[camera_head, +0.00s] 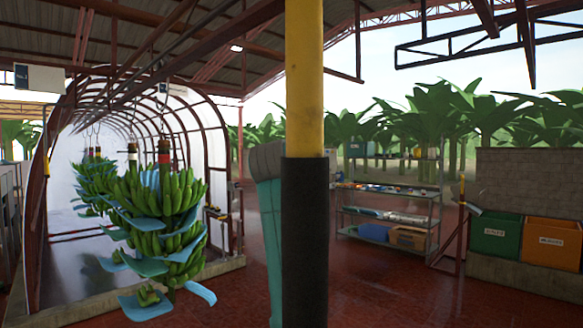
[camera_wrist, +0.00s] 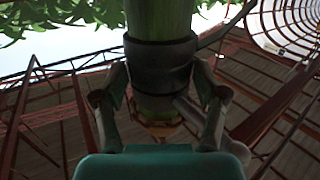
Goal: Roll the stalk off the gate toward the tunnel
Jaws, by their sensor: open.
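In the wrist view, which appears upside down, a green stalk (camera_wrist: 160,18) with a dark grey collar (camera_wrist: 160,62) stands between the fingers of my gripper (camera_wrist: 160,92). The fingers are apart, one on each side of the collar; I cannot tell whether they touch it. A small yellowish part (camera_wrist: 160,130) shows at the collar's roof-side end. In the head view this stalk and my gripper are not seen. The arched tunnel (camera_head: 213,120) stands at the left. Banana bunches (camera_head: 165,205) with blue pads hang at its mouth. I cannot pick out the gate.
A yellow and black post (camera_head: 305,200) blocks the middle of the head view. A shelf rack (camera_head: 388,215), a green bin (camera_head: 495,235) and an orange bin (camera_head: 551,243) stand at the right. A low concrete kerb (camera_head: 150,290) edges the tunnel.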

